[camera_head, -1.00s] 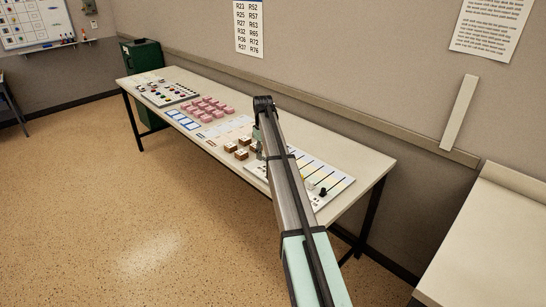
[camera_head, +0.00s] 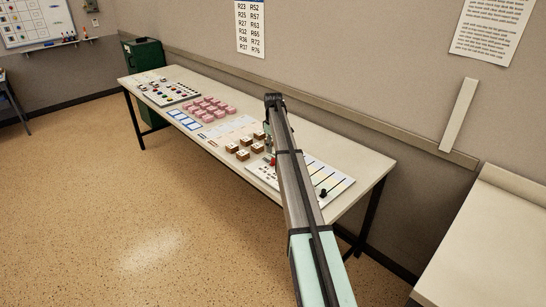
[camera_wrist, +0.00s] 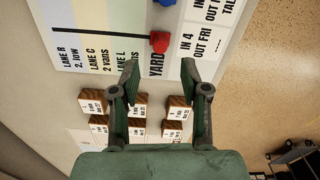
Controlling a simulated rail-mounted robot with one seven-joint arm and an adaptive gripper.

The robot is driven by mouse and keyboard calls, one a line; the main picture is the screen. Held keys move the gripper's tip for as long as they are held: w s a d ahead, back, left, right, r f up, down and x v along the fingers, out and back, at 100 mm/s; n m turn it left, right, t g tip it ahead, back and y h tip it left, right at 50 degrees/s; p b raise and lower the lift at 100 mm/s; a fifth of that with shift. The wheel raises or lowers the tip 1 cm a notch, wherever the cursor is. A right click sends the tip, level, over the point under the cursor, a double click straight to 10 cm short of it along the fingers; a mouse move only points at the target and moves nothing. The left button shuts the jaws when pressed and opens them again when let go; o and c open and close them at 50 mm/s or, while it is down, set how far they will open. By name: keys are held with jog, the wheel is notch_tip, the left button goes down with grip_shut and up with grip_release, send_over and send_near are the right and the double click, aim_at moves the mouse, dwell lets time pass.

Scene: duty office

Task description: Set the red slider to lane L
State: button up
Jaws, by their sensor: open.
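The red slider (camera_wrist: 160,42) sits at the YARD end of a dark slot on the white lane board (camera_wrist: 104,22) in the wrist view. The printed labels LANE R, LANE C, LANE L and YARD run left to right below the slot, with LANE L just left of YARD. My gripper (camera_wrist: 160,72) is open, its two fingertips apart, below the slider in that picture with nothing between them. In the head view, a small red spot, the red slider (camera_head: 273,160), shows beside my arm, which hides part of the board (camera_head: 337,187).
A blue slider (camera_wrist: 163,3) is cut off at the top of the wrist view. Several brown-sided labelled blocks (camera_wrist: 137,131) stand near the fingers. Pink blocks (camera_head: 209,106) and another board (camera_head: 170,94) lie farther along the table (camera_head: 350,152). A wall rises behind it.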

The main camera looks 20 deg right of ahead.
aim_at(273, 159)
notch_tip(273, 159, down, 7)
jog(key=shift+r+p, duration=0.2)
jog(key=shift+p, duration=0.45)
grip_shut()
